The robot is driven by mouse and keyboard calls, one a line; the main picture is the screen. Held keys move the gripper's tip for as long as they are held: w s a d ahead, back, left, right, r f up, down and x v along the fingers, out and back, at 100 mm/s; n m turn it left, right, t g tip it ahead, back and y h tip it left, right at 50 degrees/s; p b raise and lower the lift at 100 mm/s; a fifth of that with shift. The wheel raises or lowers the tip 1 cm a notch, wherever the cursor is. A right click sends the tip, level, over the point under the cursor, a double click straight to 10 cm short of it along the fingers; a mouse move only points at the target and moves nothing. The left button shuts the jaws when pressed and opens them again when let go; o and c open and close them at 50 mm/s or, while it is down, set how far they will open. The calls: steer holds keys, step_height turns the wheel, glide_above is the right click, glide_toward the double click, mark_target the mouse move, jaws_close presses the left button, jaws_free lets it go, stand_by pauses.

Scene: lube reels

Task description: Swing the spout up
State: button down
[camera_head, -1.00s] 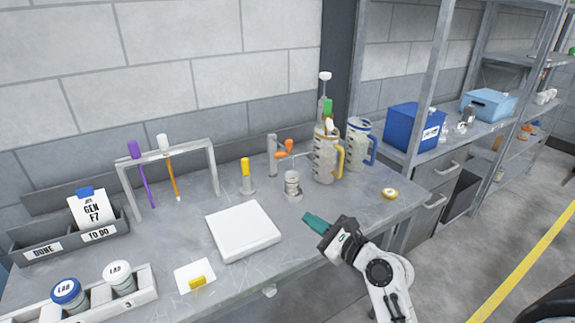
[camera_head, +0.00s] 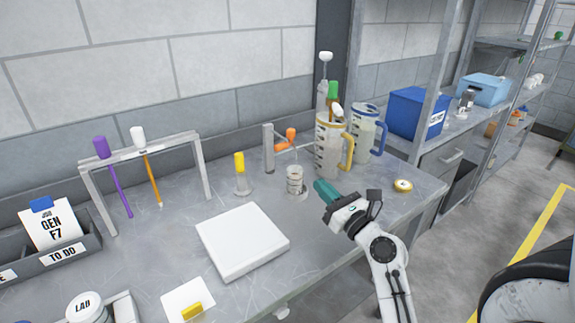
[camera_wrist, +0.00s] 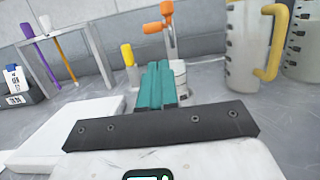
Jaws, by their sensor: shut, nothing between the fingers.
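My gripper (camera_head: 326,190) has teal fingers, shut and empty, held above the front right of the bench. In the wrist view its fingers (camera_wrist: 157,87) point toward a small ribbed metal cup (camera_head: 296,181), partly hidden behind them there (camera_wrist: 180,72). A grey post with an orange-handled crank (camera_head: 291,135) stands behind the cup; its orange grips also show in the wrist view (camera_wrist: 153,27). A clear jug with a yellow handle and rim (camera_head: 330,150) stands upright, right of the post. A white-tipped piece shows at its top; I cannot tell which part is the spout.
A blue-handled jug (camera_head: 369,130) stands behind the yellow one. A round yellow-and-white tin (camera_head: 402,186) sits near the right edge. A white flat box (camera_head: 242,241), a yellow-capped bottle (camera_head: 240,175) and a rack with hanging tools (camera_head: 165,150) are left.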

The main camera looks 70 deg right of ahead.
steer(key=f, duration=0.1)
steer(key=f+b, duration=0.2)
steer(key=shift+w+d+f, duration=0.15)
steer(key=shift+w+d, duration=0.1)
steer(key=shift+w, duration=0.15)
steer(key=shift+w+d+r, duration=0.25)
steer(key=shift+w, duration=0.2)
steer(key=r+p+x, duration=0.2)
steer(key=p+x, duration=0.1)
steer(key=x, duration=0.8)
steer(key=shift+r, duration=0.4)
steer(key=shift+w, duration=0.15)
